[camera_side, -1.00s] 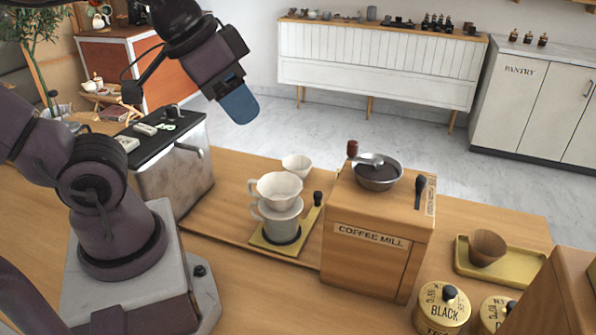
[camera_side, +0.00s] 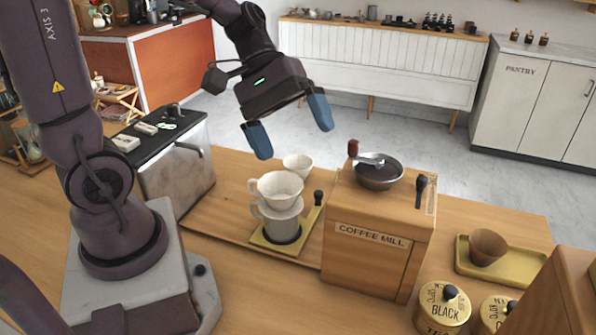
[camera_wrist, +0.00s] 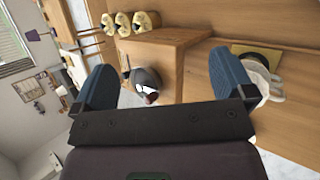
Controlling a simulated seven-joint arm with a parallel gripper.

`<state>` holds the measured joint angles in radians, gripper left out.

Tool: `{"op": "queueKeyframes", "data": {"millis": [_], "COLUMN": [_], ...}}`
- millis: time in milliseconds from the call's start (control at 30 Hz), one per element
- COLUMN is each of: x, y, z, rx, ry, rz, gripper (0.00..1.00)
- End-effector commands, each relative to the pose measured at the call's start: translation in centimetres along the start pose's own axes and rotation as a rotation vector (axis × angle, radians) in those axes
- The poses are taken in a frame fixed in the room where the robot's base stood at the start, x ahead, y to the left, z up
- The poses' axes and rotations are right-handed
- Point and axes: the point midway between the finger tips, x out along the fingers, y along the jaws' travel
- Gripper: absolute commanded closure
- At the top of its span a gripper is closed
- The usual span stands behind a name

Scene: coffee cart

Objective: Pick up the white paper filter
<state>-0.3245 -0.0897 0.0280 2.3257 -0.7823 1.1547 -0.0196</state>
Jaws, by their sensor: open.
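A small white cone (camera_side: 297,166), which looks like the paper filter, stands on the wooden counter behind the white dripper (camera_side: 276,187). The dripper sits on a pale mug (camera_side: 283,222) on a gold-coloured base. My gripper (camera_side: 293,141) is open and empty, its two blue fingers spread in the air above and behind the white cone. In the wrist view my gripper (camera_wrist: 163,62) is also open, with nothing held between the fingers. There the right finger partly hides white ware (camera_wrist: 273,85) by the gold base, and I cannot make out the white cone separately.
The wooden coffee mill (camera_side: 370,235) with its metal bowl (camera_side: 380,173) and crank stands just right of the dripper. A brown cone (camera_side: 487,247) rests on a yellow tray (camera_side: 510,275). Gold tins (camera_side: 443,308) stand in front. A metal machine (camera_side: 175,165) stands left.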

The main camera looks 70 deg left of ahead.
Motion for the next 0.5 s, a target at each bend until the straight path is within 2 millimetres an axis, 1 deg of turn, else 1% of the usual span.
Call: {"op": "queueKeyframes", "data": {"millis": [33, 133, 167, 200, 267, 300, 367, 400, 467, 500], "x": [0.4, 0.6, 0.6, 0.5, 0.2, 0.0, -0.4, -0.6, -1.0, -1.3], "y": [0.2, 0.7, 0.7, 0.6, 0.2, -0.4, -1.7, -2.9, -5.0, -6.7], "z": [-1.7, -5.2, -6.4, -8.1, -10.8, -12.7, -15.6, -17.6, -20.4, -22.2], "rx": [-0.127, -0.346, -0.411, -0.495, -0.619, -0.699, -0.815, -0.89, -0.998, -1.064], "ry": [-0.051, -0.129, -0.147, -0.169, -0.194, -0.206, -0.214, -0.215, -0.206, -0.194], "rz": [0.083, 0.268, 0.326, 0.407, 0.531, 0.617, 0.75, 0.84, 0.978, 1.069], "gripper": [0.0, 0.0, 0.0, 0.0, 0.0, 0.0, 0.0, 0.0, 0.0, 0.0]}}
